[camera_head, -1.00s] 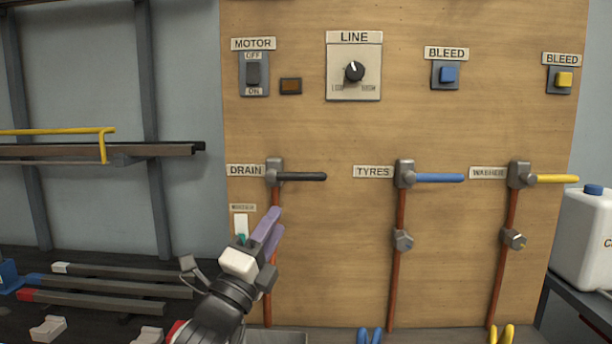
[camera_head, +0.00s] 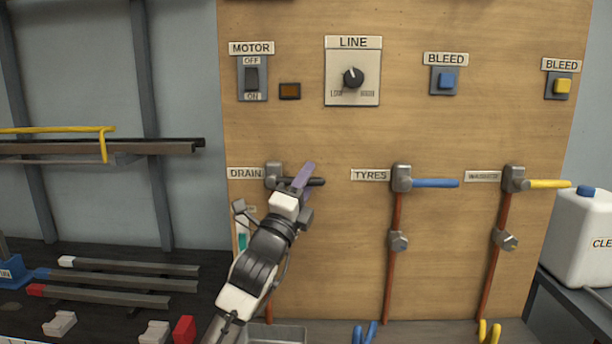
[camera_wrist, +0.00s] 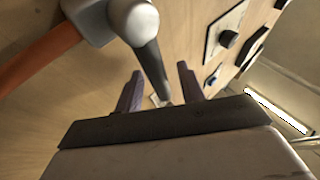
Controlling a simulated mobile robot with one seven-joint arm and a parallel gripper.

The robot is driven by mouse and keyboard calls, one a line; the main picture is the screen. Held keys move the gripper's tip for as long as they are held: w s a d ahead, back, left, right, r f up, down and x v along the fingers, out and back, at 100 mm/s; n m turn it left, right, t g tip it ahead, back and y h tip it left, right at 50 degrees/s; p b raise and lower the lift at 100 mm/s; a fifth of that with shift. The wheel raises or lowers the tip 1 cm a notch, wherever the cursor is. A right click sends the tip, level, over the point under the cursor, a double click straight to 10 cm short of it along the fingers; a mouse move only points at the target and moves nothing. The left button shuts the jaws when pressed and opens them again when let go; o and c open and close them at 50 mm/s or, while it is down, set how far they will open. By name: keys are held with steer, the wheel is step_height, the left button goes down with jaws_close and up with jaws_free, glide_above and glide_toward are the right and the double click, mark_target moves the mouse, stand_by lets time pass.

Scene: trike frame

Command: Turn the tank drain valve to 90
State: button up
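The drain valve (camera_head: 274,172) is a grey body with a black lever (camera_head: 319,182) pointing level to the right, next to the DRAIN label (camera_head: 246,173). My gripper (camera_head: 302,178), with purple fingers, is at the lever and hides its middle. In the wrist view, the black lever (camera_wrist: 150,65) runs between the two fingertips of my gripper (camera_wrist: 158,84). The fingers are open, with a gap on either side of the lever. The grey valve body (camera_wrist: 92,18) and its red pipe (camera_wrist: 38,58) are at the upper left there.
The blue TYRES lever (camera_head: 435,183) and a yellow lever (camera_head: 549,184) are further right on the wooden panel (camera_head: 330,260). The motor switch (camera_head: 252,79), line dial (camera_head: 353,78) and bleed buttons are above. A metal tray (camera_head: 278,334) is below.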

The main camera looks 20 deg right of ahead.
steer(key=shift+w, duration=0.1)
jaws_close()
